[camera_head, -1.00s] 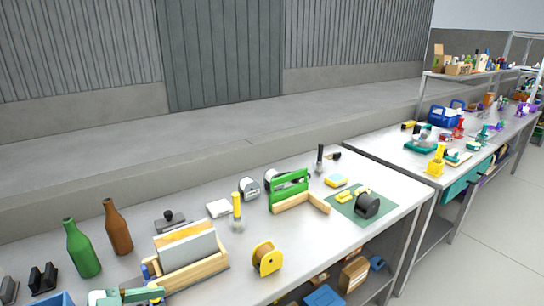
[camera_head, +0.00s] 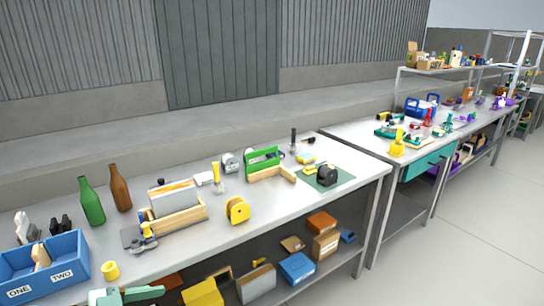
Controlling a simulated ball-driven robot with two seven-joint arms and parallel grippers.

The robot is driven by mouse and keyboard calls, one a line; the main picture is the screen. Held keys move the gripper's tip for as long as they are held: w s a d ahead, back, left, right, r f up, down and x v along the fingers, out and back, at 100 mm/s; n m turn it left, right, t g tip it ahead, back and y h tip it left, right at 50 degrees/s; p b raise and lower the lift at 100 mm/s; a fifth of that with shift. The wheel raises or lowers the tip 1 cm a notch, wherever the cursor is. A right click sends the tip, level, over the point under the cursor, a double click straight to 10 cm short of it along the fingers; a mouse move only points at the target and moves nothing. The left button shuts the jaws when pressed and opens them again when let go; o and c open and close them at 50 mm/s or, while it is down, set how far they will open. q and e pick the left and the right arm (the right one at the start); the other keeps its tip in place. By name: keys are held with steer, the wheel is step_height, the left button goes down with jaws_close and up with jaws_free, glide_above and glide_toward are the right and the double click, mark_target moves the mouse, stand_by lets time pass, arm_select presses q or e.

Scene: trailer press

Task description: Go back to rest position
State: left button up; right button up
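My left gripper (camera_head: 142,294) shows as a teal and green shape at the bottom left edge of the head view, in front of the near bench. Only part of it is in view, and its finger opening cannot be made out. I see nothing clearly held in it. My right gripper is not in view.
The steel bench (camera_head: 290,205) bears a blue bin (camera_head: 75,262) labelled ONE and TWO, a green bottle (camera_head: 92,205), a brown bottle (camera_head: 120,190), a wooden holder (camera_head: 180,218) and a yellow spool (camera_head: 237,210). Boxes fill the lower shelf. Floor at right (camera_head: 480,240) is clear.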

arm_select(q)
steer(key=w+a+f+n+t+y, duration=0.1)
steer(key=w+a+f+n+y, duration=0.15)
steer(key=a+f, duration=0.4)
steer(key=w+a+f+n+t+y, duration=0.1)
steer(key=w+a+f+t+y, duration=0.2)
steer(key=f, duration=0.6)
steer(key=s+a+f+n+g+y, duration=0.2)
steer(key=s+a+f, duration=0.15)
steer(key=f, duration=0.55)
steer(key=s+a+f+n+g+y, duration=0.15)
steer(key=s+f, duration=0.25)
steer(key=f, duration=0.5)
steer(key=s+d+f+g+y, duration=0.15)
steer(key=s+f+g, duration=0.25)
steer(key=s+f, duration=1.2)
steer(key=s+d+f+g, duration=0.1)
steer(key=s+d, duration=0.3)
steer(key=s, duration=0.7)
steer(key=s+d+f+g, duration=0.2)
steer(key=s+d, duration=0.2)
steer(key=s, duration=0.7)
steer(key=shift+f+g+y, duration=0.3)
steer(key=shift+g+y, duration=0.05)
